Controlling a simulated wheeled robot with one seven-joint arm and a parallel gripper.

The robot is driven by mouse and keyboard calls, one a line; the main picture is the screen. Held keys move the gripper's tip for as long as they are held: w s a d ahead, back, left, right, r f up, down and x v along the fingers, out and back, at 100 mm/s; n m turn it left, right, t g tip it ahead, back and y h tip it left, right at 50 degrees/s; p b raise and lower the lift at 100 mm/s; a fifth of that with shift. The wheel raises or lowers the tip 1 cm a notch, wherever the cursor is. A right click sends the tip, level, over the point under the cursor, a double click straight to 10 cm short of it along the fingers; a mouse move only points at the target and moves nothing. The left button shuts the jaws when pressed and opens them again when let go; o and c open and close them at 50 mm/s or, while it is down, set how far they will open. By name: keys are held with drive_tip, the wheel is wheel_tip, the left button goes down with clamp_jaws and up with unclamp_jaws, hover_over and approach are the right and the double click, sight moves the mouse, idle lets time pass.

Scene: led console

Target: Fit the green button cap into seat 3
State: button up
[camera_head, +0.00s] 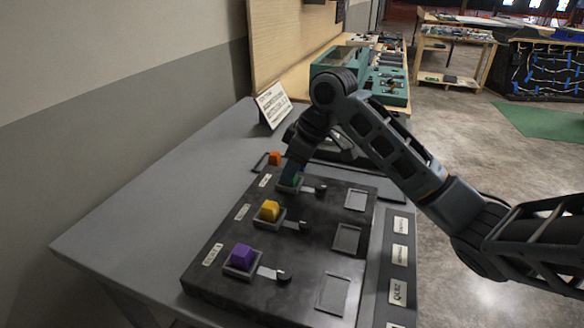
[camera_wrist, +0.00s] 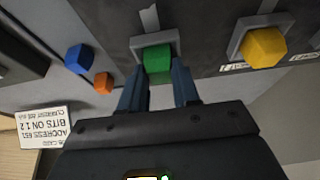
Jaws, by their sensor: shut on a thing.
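The green button cap (camera_wrist: 157,60) is between the two fingers of my gripper (camera_wrist: 159,78), which is shut on it. In the head view a small bit of the green cap (camera_head: 297,181) shows beside my gripper (camera_head: 292,174). The cap is at the farthest square seat (camera_head: 284,189) in the left row of the dark console (camera_head: 305,235). This seat's grey rim (camera_wrist: 136,43) shows around the cap's far side in the wrist view. Whether the cap is fully down in it I cannot tell. The label by this seat is too small to read.
A yellow cap (camera_head: 269,211) and a purple cap (camera_head: 242,256) sit in the nearer seats. An orange cap (camera_wrist: 104,83) and a blue cap (camera_wrist: 78,58) lie beyond the console. A white sign (camera_head: 273,104) stands on the grey table (camera_head: 150,200), whose left side is clear.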

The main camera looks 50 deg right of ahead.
drive_tip(key=o, duration=1.1)
drive_tip(key=v, duration=0.8)
drive_tip(key=shift+b, duration=0.3)
drive_tip(key=shift+w, duration=0.1)
